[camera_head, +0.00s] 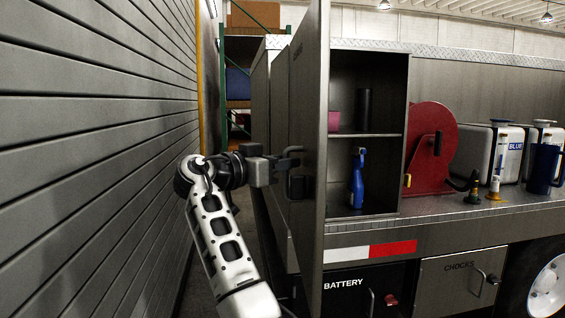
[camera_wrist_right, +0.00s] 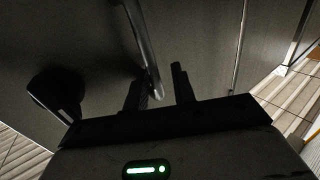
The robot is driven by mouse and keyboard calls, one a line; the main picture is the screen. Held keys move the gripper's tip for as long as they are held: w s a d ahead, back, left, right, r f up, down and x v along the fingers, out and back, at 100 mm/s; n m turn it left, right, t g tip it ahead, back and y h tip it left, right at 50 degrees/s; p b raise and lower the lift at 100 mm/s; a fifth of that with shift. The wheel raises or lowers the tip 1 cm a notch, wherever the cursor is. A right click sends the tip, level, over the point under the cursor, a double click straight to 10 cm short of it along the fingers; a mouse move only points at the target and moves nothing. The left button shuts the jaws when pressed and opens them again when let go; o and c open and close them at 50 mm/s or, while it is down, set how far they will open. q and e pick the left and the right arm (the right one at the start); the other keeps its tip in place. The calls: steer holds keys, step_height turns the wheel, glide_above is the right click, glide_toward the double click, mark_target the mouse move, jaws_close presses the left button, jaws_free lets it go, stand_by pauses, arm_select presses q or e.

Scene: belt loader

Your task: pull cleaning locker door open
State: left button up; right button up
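The cleaning locker door (camera_head: 310,120) is a grey metal panel standing wide open, seen nearly edge-on in the head view. Its bar handle (camera_head: 301,187) is on the outer face, left of the door's edge. The locker (camera_head: 368,68) shows its inside, with a blue spray bottle (camera_head: 357,180) below the shelf. My right gripper (camera_head: 294,158) is at the outer face, by the handle. In the right wrist view its two fingers (camera_wrist_right: 164,90) are apart. The handle bar (camera_wrist_right: 143,45) runs down between them, nearer the left finger, with a gap to the right one. My left gripper is out of view.
A slatted grey wall (camera_head: 90,130) closes in on the left, with a narrow passage between it and the truck. A red hose reel (camera_head: 428,150) and white containers (camera_head: 500,150) stand on the truck bed at right. A battery compartment (camera_head: 350,292) is below.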

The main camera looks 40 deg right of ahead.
arm_select(q)
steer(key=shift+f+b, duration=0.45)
steer(key=shift+b, duration=0.6)
arm_select(e)
steer(key=a, duration=1.5)
steer(key=shift+s+a, duration=0.3)
steer(key=shift+a, duration=0.1)
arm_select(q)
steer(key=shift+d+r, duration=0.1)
